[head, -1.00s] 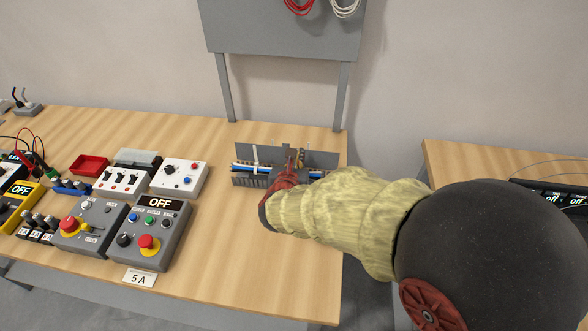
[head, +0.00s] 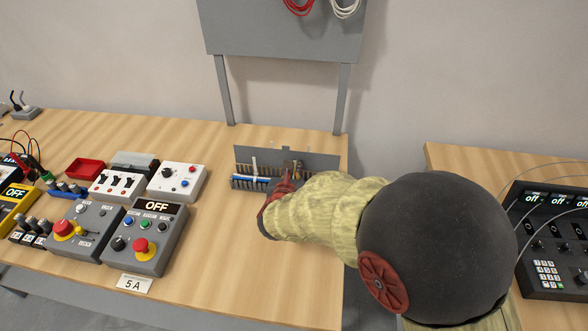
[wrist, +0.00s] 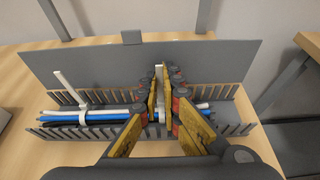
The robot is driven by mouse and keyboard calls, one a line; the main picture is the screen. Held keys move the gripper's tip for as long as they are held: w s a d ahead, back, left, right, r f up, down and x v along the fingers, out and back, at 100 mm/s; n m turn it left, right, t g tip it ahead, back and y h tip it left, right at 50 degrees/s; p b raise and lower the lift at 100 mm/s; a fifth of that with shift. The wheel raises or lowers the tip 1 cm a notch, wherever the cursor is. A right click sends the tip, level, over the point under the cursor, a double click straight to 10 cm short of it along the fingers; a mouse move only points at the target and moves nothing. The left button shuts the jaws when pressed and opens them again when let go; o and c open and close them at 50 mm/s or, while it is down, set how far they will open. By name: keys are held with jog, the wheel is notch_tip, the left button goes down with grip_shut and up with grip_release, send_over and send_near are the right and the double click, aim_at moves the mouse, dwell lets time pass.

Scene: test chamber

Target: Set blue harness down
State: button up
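The blue harness (wrist: 92,118) is a bundle of blue, white and dark cables. It lies lengthwise in a grey slotted tray (wrist: 222,72), between its comb-like walls, and shows at the left in the head view (head: 250,179). A white tie with an upright tail (wrist: 66,88) wraps its left part. My gripper (wrist: 161,95) points down over the tray's middle. Its yellow-padded fingers are close together around a second upright white piece on the harness. The fingers hide the middle of the harness; whether it touches the tray floor is unclear.
The tray sits on the wooden table (head: 215,235) below a grey board (head: 285,28). Control boxes, including one marked OFF (head: 150,228), stand to the left. A red bin (head: 86,168) is behind them. A second table with a dark panel (head: 548,240) is at right.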

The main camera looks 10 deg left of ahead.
jog(key=o, duration=0.5)
jog(key=shift+r, duration=0.15)
jog(key=shift+s+r+p, duration=0.25)
jog(key=shift+s+p, duration=0.05)
jog(key=shift+p, duration=0.1)
jog(key=a+p+v, duration=0.1)
jog(key=p+v, duration=0.2)
jog(key=v, duration=0.8)
jog(key=s+d+r+m+g+h, duration=0.25)
jog(key=d+m, duration=0.35)
jog(key=d, duration=0.4)
jog(key=s+d+r+m+g+h, duration=0.1)
jog(key=d+r+m+h, duration=0.15)
jog(key=d+m, duration=0.6)
jog(key=s+d+r+m+g+h, duration=0.25)
jog(key=d+m, duration=0.25)
jog(key=d, duration=0.7)
jog(key=s+d+r+m+g+y, duration=0.1)
jog(key=s+d+m+g+y, duration=0.3)
jog(key=s+m, duration=0.55)
jog(key=s+r+m+y, duration=0.1)
jog(key=m, duration=0.1)
jog(key=s+a+r+m+t, duration=0.1)
jog(key=s+m, duration=0.1)
jog(key=m, duration=0.1)
jog(key=s+a+r+m+t+y, duration=0.1)
jog(key=m, duration=0.1)
jog(key=shift+s+r+m+y, duration=0.15)
jog(key=shift+s+m+y, duration=0.05)
jog(key=shift+m+y, duration=0.15)
